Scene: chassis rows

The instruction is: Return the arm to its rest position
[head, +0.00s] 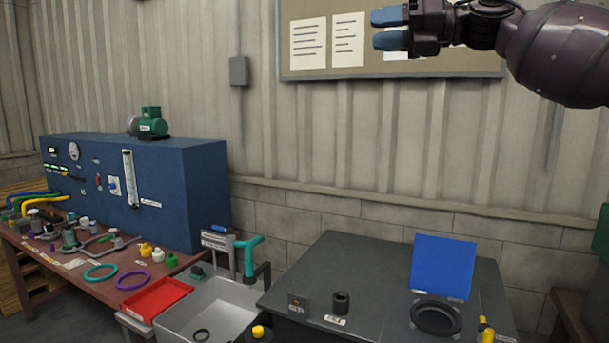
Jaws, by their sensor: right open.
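My right arm comes in from the upper right. Its gripper (388,28) is open, with two blue fingertips apart and nothing between them. It is raised in front of the notice board, well above the dark grey bench and touching nothing. My left gripper is not in the head view.
The dark grey bench (370,262) carries a blue panel (442,267), a black ring (436,318) and a small black cylinder (341,302). A grey sink (215,307), a red tray (158,299) and a cluttered table with a blue cabinet (185,190) stand left.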

